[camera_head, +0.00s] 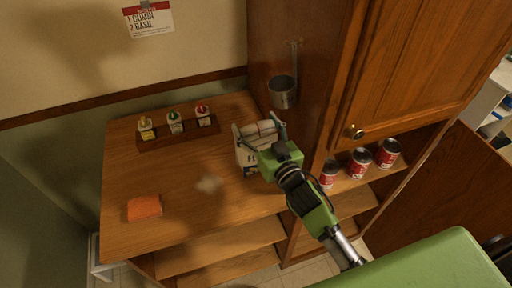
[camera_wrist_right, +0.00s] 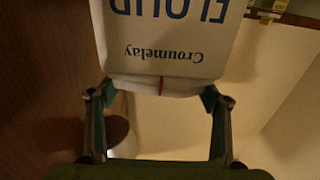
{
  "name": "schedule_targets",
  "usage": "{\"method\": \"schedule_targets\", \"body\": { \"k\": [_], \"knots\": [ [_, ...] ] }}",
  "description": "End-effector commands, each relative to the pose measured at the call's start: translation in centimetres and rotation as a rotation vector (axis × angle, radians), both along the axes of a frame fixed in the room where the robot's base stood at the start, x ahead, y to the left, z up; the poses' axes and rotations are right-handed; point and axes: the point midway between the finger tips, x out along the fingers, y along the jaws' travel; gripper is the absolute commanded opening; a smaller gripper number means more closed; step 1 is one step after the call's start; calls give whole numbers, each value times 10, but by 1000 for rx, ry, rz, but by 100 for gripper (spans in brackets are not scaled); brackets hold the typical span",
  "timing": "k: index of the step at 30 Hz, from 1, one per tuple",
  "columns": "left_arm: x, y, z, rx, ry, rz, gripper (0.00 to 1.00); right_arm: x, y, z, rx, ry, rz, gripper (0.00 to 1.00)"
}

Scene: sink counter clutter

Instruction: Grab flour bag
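The flour bag (camera_head: 246,159), white with dark lettering, stands on the wooden counter (camera_head: 235,205) near the cabinet side. My right gripper (camera_head: 257,130) is at the bag, with its fingers spread on either side of the bag's upper part. In the right wrist view, the bag (camera_wrist_right: 168,45) fills the upper middle with its lettering upside down. The fingers of my right gripper (camera_wrist_right: 158,92) flank its near end there. I cannot tell whether they touch it. My left gripper is not in view.
A wooden rack (camera_head: 178,136) with several small bottles stands at the back of the counter. An orange sponge-like block (camera_head: 144,207) lies at the left. A metal cup (camera_head: 283,92) hangs on the cabinet side. Red cans (camera_head: 360,162) stand on the shelf at the right.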

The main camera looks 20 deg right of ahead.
Motion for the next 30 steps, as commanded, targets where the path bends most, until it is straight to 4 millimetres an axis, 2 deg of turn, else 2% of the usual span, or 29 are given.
{"method": "schedule_targets", "body": {
  "k": [2, 13, 28, 30],
  "knots": [
    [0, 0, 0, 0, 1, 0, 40, 0, 1, 5, 1, -10, 2, 15],
    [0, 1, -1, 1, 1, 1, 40, 1, 0, 8, 1, -11, 2, 15],
    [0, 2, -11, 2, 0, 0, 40, 0, 1, 42, 0, -13, 3, 15],
    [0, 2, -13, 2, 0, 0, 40, -6, -1, 38, 0, -9, 2, 15]
  ]
}}
